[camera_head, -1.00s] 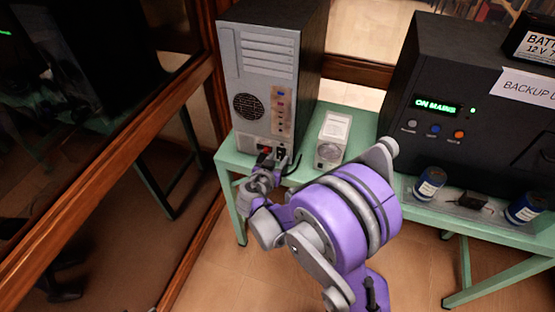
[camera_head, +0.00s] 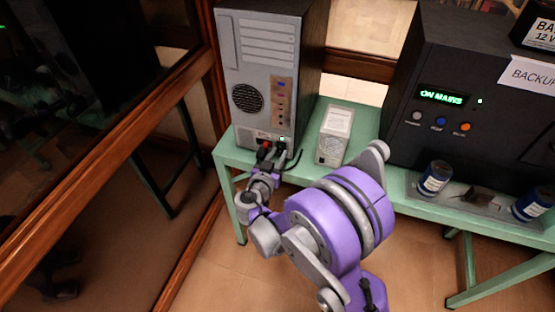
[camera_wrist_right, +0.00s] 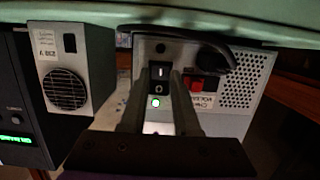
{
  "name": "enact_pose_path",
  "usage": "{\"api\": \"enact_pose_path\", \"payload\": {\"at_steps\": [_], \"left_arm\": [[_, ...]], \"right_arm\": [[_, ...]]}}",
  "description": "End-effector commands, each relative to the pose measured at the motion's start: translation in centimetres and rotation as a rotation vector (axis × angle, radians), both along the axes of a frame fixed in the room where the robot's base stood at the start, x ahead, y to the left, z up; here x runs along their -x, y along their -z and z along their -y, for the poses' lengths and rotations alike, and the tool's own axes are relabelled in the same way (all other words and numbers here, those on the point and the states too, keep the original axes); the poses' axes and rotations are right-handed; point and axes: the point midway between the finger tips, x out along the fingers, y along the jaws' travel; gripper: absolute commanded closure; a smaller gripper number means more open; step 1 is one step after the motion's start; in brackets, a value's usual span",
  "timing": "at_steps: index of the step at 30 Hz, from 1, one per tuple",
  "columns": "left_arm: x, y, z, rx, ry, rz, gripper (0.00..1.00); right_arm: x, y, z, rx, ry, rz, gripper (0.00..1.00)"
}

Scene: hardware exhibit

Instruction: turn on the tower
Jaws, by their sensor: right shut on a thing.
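The grey and black tower (camera_head: 265,55) stands upright at the left end of the green table, its panel facing me. In the right wrist view, which is upside down, a black rocker switch (camera_wrist_right: 159,72) marked I and O sits on its panel (camera_wrist_right: 240,85). A green light (camera_wrist_right: 155,102) glows beside the switch. My right gripper (camera_head: 273,158) is at the bottom of the panel. In the wrist view its dark fingers (camera_wrist_right: 160,88) straddle the switch, shut on it; the exact contact is hard to see. My left gripper is not in view.
A black cable (camera_wrist_right: 215,50) and a red selector (camera_wrist_right: 197,84) are close beside the fingers. A small grey box (camera_head: 333,135) stands right of the tower on the green table (camera_head: 358,120). A black backup unit (camera_head: 455,60) with lit display stands further right. Blue cans (camera_head: 434,178) sit in front.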

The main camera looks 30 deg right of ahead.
Motion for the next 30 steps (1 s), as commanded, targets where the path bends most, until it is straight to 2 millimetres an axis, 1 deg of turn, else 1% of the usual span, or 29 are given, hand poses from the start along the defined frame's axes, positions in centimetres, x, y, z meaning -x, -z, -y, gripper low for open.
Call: {"api": "enact_pose_path", "payload": {"at_steps": [1,5,8,17,18,19,27,30], "left_arm": [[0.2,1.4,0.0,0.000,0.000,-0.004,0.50],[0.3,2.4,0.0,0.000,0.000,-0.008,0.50],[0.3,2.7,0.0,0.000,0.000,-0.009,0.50],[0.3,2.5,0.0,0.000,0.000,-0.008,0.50],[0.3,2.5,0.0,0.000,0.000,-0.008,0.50],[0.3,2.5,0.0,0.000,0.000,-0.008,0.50],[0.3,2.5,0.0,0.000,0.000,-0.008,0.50],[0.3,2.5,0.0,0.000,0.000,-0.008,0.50]], "right_arm": [[0.1,0.8,0.0,0.029,-0.001,0.021,1.00],[0.0,0.8,0.0,0.082,0.000,0.067,1.00],[0.0,0.6,0.0,0.098,-0.001,0.084,1.00],[0.0,0.4,0.0,0.099,-0.001,0.087,1.00],[0.0,0.4,0.0,0.099,-0.001,0.087,0.63],[0.0,0.4,0.0,0.100,-0.001,0.087,0.58],[0.0,0.4,0.0,0.100,-0.001,0.087,0.57],[0.3,0.4,-0.3,0.100,-0.001,0.087,0.57]]}}
